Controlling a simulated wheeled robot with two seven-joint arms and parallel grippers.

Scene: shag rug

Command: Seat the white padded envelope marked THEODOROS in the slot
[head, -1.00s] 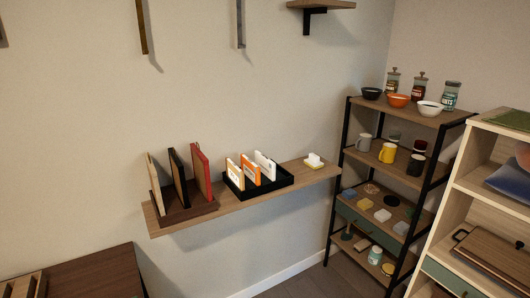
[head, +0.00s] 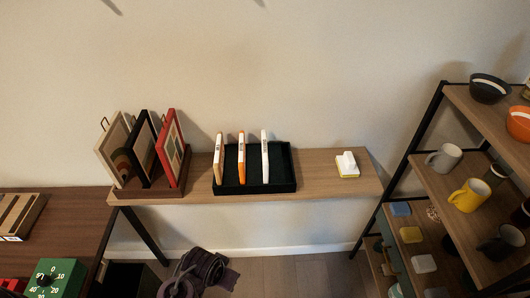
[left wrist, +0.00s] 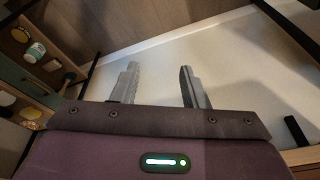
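Three upright envelopes stand in a black tray (head: 284,186) on the wall shelf. The right one is a plain white envelope (head: 265,157), the middle one is an orange envelope (head: 241,160), and the left one is a pale envelope with orange (head: 219,158). The name THEODOROS cannot be read on any of them. No empty slot can be clearly made out. My left gripper (left wrist: 156,68) is open and empty in the left wrist view, its two grey fingers apart, away from the envelopes. My right gripper cannot be made out.
A wooden rack (head: 150,190) with several framed boards stands left of the tray. A black-framed shelf unit (head: 420,120) with mugs stands right.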

